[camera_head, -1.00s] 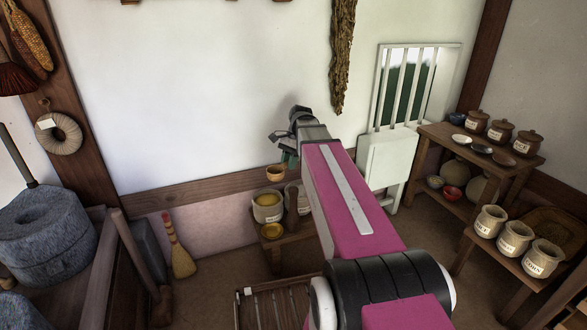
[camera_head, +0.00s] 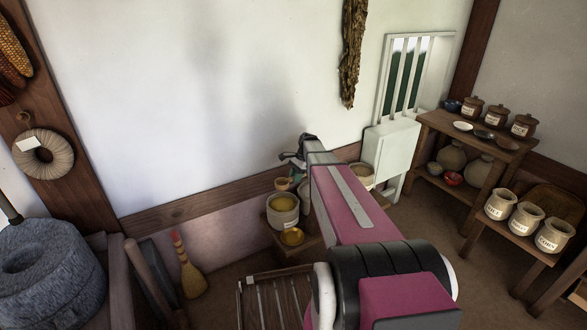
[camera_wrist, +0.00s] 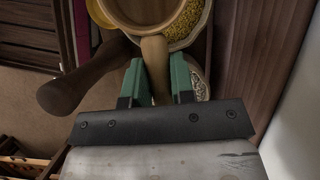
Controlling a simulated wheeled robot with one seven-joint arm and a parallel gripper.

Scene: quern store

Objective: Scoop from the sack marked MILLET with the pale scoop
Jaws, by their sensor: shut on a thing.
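My gripper (camera_head: 298,177) is shut on the handle of the pale scoop (camera_head: 283,184). In the wrist view, its green fingers (camera_wrist: 159,85) pinch the scoop's light wooden handle (camera_wrist: 155,65). The scoop's round bowl (camera_wrist: 140,12) is partly cut off at the top edge, over yellow grain (camera_wrist: 187,22). In the head view the scoop is at the far rim of a pale, round-mouthed sack of yellow grain (camera_head: 283,222); I cannot tell whether it touches the grain. No MILLET marking is readable on this sack. My arm hides part of the area right of it.
A dark brown rounded thing (camera_wrist: 65,93) lies left of my gripper; greyish grain (camera_wrist: 201,88) shows at right. Another pale sack (camera_head: 361,172) is partly behind my arm. Labelled pots (camera_head: 525,217) stand on the right-hand bench.

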